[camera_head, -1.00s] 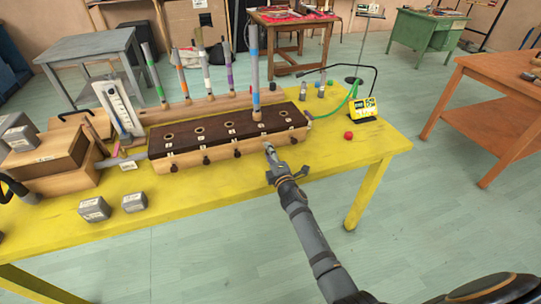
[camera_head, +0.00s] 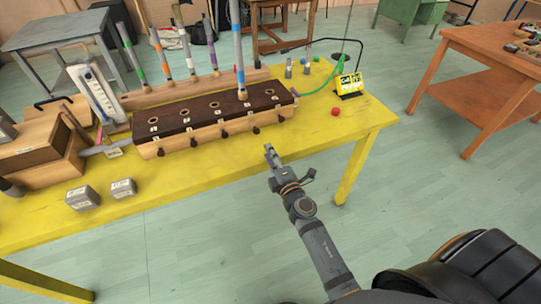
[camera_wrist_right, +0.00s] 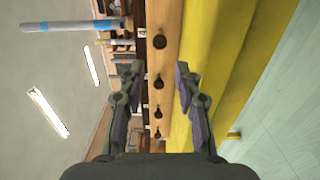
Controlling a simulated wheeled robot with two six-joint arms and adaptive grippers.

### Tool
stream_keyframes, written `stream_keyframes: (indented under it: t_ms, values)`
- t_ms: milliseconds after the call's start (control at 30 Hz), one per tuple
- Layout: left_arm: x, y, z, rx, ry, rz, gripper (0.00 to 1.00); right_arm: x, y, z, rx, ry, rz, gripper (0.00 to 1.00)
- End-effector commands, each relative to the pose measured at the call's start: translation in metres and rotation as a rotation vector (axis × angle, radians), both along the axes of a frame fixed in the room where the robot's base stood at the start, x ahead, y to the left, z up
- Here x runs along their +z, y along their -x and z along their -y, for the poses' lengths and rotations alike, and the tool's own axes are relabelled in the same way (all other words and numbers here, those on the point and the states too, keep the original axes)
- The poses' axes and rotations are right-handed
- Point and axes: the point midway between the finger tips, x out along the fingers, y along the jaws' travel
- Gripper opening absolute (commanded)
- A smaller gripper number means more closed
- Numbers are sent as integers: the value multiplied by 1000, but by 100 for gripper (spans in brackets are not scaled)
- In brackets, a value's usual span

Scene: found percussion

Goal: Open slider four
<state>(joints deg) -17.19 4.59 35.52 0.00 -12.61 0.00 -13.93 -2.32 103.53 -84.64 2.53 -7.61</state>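A long wooden box (camera_head: 210,128) with a dark top, a row of holes and small dark slider knobs along its front stands on the yellow table. The fourth knob from the left (camera_head: 256,129) seems to stand slightly farther out than its neighbours. My right gripper (camera_head: 269,154) is in front of it, apart from it, with clear space between. In the right wrist view the two fingers (camera_wrist_right: 158,80) are open and empty, and the nearest knob (camera_wrist_right: 160,41) shows beyond the fingertips. My left gripper is not clearly seen.
A blue-banded tube (camera_head: 239,50) stands upright in the box near its right end. Grey weights (camera_head: 83,197) lie at the front left of the table (camera_head: 200,200). A red knob (camera_head: 335,112) and a yellow display (camera_head: 348,84) are at the right.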

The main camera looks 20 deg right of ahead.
Motion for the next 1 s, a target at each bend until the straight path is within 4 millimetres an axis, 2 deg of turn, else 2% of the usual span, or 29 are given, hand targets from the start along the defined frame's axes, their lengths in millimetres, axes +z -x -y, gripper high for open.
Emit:
stream_keyframes:
  t_ms: [267,367,467,567,733,900,1000]
  values:
    - [0,0,0,0,0,0,47,0,2,0,0,-1,1,34]
    - [-1,-1,0,0,0,1,47,0,2,1,-3,-12,4,45]
    - [-9,-7,0,0,0,4,47,0,1,5,-24,-99,18,45]
    - [-22,-20,0,0,-1,10,47,2,1,14,-63,-306,46,45]
    - [-44,-49,1,0,0,21,47,-2,4,27,-111,-843,62,45]
    - [-54,-73,2,0,0,28,47,-5,7,15,-69,-1299,11,45]
    - [-55,-81,2,0,0,29,47,-3,9,6,-32,-1465,-25,45]
